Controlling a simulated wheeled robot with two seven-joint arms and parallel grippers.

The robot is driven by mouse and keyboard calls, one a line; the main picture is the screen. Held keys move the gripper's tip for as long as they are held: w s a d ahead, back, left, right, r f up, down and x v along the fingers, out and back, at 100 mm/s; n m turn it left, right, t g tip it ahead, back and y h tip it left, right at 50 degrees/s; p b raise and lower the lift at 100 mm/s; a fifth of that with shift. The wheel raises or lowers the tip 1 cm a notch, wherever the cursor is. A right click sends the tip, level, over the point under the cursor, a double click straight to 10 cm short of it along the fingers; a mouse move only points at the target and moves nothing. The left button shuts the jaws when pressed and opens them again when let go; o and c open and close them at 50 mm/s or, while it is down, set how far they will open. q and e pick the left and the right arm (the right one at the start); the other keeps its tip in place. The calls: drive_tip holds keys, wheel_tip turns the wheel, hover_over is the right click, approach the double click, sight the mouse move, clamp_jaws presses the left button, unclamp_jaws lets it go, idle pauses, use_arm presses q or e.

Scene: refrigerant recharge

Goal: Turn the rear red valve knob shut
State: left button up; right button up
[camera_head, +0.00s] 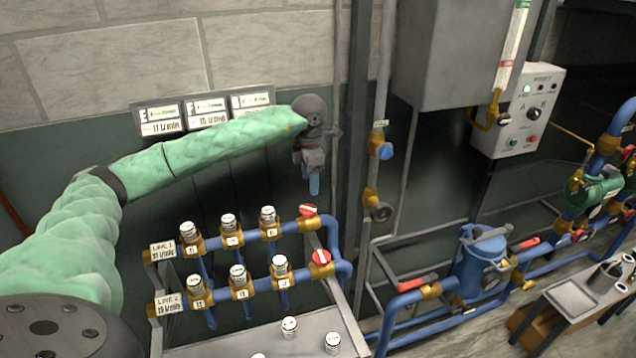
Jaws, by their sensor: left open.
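The rear red valve knob (308,210) sits at the right end of the rear blue pipe; it is red with a white bar across its top. A second, similar red knob (321,257) is on the front blue pipe, nearer to me. My left gripper (314,185) comes in on a green-sleeved arm and points down. Its bluish fingertips are open and appear just above the rear knob in the picture, with a gap between them and the knob. I cannot tell the exact depth between them. Nothing shows between the fingers. My right gripper is not in view.
Several silver-capped fittings (228,224) stand along both pipes. Loose capped fittings (289,326) stand on the grey bench top. A vertical pipe with a blue knob (385,151) is right of the gripper. A blue filter housing (482,258) and a small tray (570,297) are farther right.

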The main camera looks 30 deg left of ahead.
use_arm(q)
drive_tip(key=s, duration=0.3)
hover_over(308, 208)
wheel_tip(308, 208, down, 4)
drive_tip(key=shift+w+f+b, duration=0.15)
drive_tip(key=shift+f+b, duration=0.1)
drive_tip(key=shift+b, duration=0.2)
drive_tip(key=shift+s+f, duration=0.4)
drive_tip(key=shift+f, duration=0.1)
drive_tip(key=shift+w+f+b, duration=0.15)
drive_tip(key=shift+f+b, duration=0.05)
drive_tip(key=shift+f, duration=0.6)
drive_tip(key=shift+w+f+b, duration=0.15)
drive_tip(key=shift+f, duration=0.6)
drive_tip(key=shift+c, duration=0.4)
drive_tip(key=shift+s+r, duration=0.1)
drive_tip(key=c, duration=0.7)
drive_tip(key=shift+c, duration=0.9)
drive_tip(key=shift+m+b, duration=0.8)
drive_tip(key=shift+m, duration=0.4)
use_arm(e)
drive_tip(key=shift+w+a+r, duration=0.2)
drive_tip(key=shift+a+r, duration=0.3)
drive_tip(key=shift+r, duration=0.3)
use_arm(q)
drive_tip(key=shift+r, duration=0.1)
